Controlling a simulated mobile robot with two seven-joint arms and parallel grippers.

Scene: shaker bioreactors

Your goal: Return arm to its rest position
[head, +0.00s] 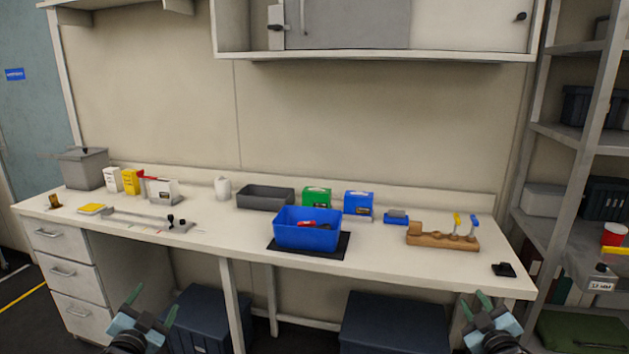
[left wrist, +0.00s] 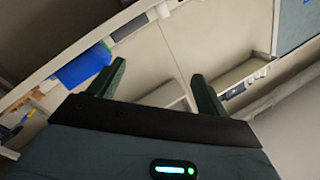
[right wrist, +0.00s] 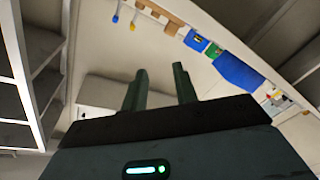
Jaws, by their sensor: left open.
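My left gripper (head: 152,310) is low in front of the bench at the left of the head view. Its two green fingers are apart with nothing between them, and they also show in the left wrist view (left wrist: 157,85). My right gripper (head: 481,308) is low in front of the bench at the right. Its fingers are apart and empty in the right wrist view (right wrist: 161,88). Both grippers are clear of the bench and touch nothing that I can see.
The white bench (head: 225,232) carries a blue bin (head: 300,238) with red items on a black mat (head: 273,246), a grey tray (head: 265,192), a wooden holder (head: 425,240) and several small boxes. Dark crates (head: 392,322) stand underneath. A shelf rack (head: 572,240) is at the right.

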